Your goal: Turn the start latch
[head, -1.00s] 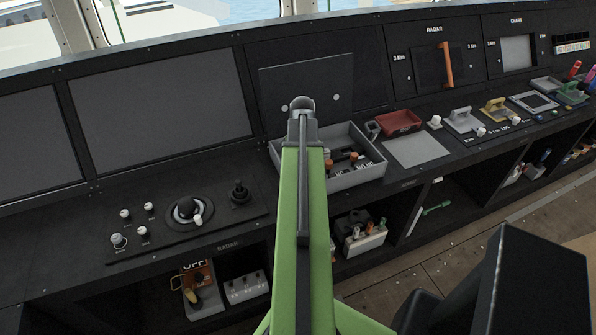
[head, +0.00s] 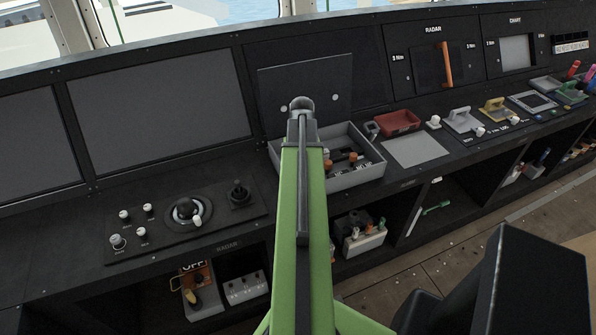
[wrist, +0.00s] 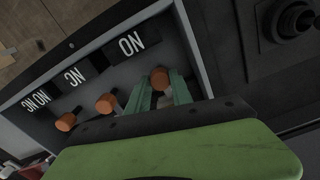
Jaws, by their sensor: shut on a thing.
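In the wrist view, a row of orange-capped latches stands in a grey open-topped box (wrist: 200,50). My gripper (wrist: 161,86) has its green fingers on either side of the latch at the right end of the row (wrist: 160,76) and is shut on it. The middle latch (wrist: 105,103) and the left latch (wrist: 66,122) stand free, with white ON labels beside the row. In the head view, the box (head: 358,178) shows partly behind my arm, with two orange caps visible. My fingers are hidden there. No label in view reads start.
A black joystick (head: 239,192) and a round dial (head: 186,211) are on the console left of the box. A red tray (head: 399,121) and grey pad (head: 416,150) lie to its right. A dark upright panel (head: 305,88) stands behind the box.

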